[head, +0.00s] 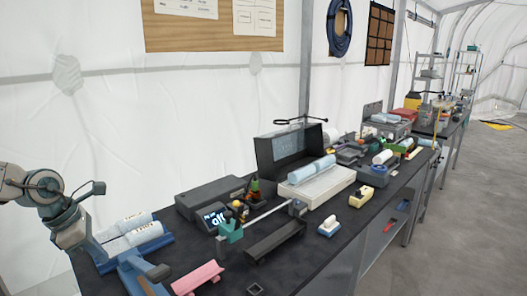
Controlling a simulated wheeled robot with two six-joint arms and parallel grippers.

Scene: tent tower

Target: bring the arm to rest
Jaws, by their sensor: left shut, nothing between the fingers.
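My left arm comes in from the left edge. Its gripper (90,250) points down over the near left end of the dark bench (325,262), and its fingers are shut with nothing between them. The gripper is beside a blue tray (160,241) holding white rolls with printed labels. I cannot tell whether it touches the tray. My right gripper is not in view.
A pink piece (197,279) and a dark trough (275,240) lie near the front. An open dark case (280,152), a pale box with blue-white rolls (318,184) and a small yellow item (361,196) stand farther along. Open floor (470,220) is at right.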

